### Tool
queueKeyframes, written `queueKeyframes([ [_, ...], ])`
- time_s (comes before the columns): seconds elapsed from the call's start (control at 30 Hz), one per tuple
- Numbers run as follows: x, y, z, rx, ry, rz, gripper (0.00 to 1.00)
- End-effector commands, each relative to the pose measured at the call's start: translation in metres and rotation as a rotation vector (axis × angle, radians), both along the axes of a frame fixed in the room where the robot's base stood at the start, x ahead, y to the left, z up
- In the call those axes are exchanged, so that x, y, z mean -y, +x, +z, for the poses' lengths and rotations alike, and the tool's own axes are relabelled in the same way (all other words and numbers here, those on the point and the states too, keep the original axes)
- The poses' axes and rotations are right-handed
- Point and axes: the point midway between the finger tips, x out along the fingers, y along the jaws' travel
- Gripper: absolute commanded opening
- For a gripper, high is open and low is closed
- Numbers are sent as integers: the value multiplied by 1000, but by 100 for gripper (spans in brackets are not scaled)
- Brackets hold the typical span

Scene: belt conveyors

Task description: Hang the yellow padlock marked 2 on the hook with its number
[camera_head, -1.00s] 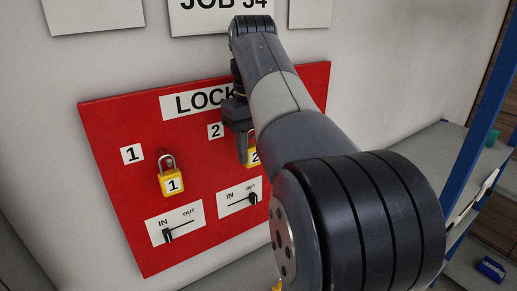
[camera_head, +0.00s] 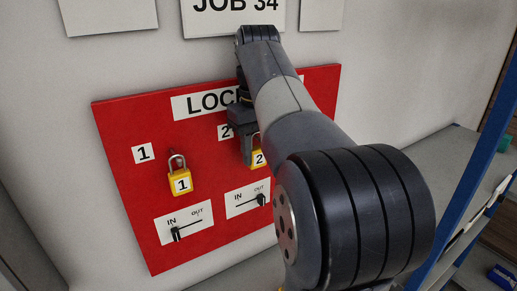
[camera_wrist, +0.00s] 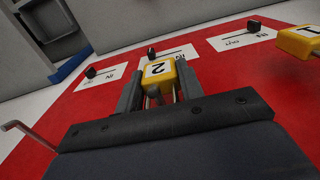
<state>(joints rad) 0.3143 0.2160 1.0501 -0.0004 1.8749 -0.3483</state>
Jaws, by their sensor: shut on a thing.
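The yellow padlock marked 2 (camera_head: 258,158) is in my gripper (camera_head: 246,150), in front of the red board just below and right of the number 2 label (camera_head: 225,132). In the wrist view the padlock body (camera_wrist: 158,72) sits between the two fingers, its 2 facing the camera upside down and its shackle toward the palm. The number 2 hook is hidden behind my gripper and arm, so I cannot tell whether the shackle touches it. A bare metal hook (camera_wrist: 32,138) shows at the left of the wrist view; its number is not visible.
The yellow padlock marked 1 (camera_head: 181,182) hangs under the number 1 label (camera_head: 143,152), left of my gripper. IN/OUT slider plates (camera_head: 184,224) lie below on the red board (camera_head: 120,130). A grey shelf with a blue post (camera_head: 473,150) stands at the right.

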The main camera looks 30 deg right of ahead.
Motion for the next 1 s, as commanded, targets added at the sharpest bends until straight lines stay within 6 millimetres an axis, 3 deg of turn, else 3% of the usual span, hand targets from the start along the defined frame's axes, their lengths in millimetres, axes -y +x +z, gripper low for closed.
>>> queueKeyframes([
  [0.2,0,1,-2,-1,1,1,12],
  [0.23,0,1,-2,-1,1,1,37],
  [0.53,0,1,-2,-1,2,1,61],
  [1.0,0,-2,2,0,1,1,61],
])
